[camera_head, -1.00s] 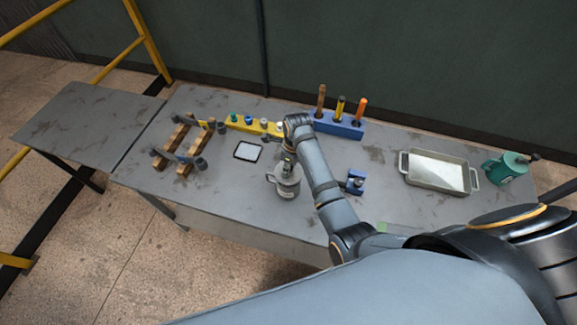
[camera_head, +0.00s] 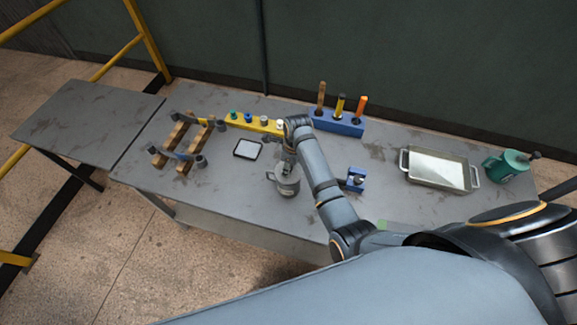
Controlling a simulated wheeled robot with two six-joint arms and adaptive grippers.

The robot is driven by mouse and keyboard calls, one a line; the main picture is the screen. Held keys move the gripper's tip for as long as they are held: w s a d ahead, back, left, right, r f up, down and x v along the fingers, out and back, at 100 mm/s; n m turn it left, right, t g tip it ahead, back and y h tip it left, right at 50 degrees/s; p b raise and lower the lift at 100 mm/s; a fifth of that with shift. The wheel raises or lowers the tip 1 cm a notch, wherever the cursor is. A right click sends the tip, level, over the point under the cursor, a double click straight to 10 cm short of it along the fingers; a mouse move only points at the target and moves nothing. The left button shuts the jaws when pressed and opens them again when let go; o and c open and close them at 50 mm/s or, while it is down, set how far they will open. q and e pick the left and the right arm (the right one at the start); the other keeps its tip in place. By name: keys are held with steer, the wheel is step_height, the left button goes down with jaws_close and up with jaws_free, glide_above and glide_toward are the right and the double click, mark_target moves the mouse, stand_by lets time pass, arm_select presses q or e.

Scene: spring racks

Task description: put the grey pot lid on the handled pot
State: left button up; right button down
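The handled pot (camera_head: 286,187) is a small grey pot standing near the front edge of the table, left of my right forearm, its handle towards the left. My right gripper (camera_head: 288,167) points down right at the top of the pot. The grey lid is hard to make out: the gripper and the pot's top merge in similar greys, so I cannot tell whether the lid rests on the rim or hangs just over it. The fingers are too small to show whether they are shut. My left gripper is not in view.
A wooden rack (camera_head: 186,140), a framed white pad (camera_head: 247,149) and a yellow block with pegs (camera_head: 254,124) lie left. A blue tool holder (camera_head: 338,124) stands behind. A small blue stand (camera_head: 355,180), a metal tray (camera_head: 437,168) and a green can (camera_head: 507,166) are right.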

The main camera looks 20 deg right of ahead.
steer(key=shift+f, duration=0.15)
steer(key=shift+f, duration=0.4)
steer(key=shift+f, duration=0.3)
stand_by(0.4)
steer(key=c, duration=0.9)
jaws_free()
steer(key=shift+c, duration=0.2)
steer(key=shift+o, duration=0.4)
steer(key=o, duration=0.7)
steer(key=shift+o, duration=0.2)
steer(key=shift+r+p, duration=0.5)
steer(key=shift+r, duration=3.5)
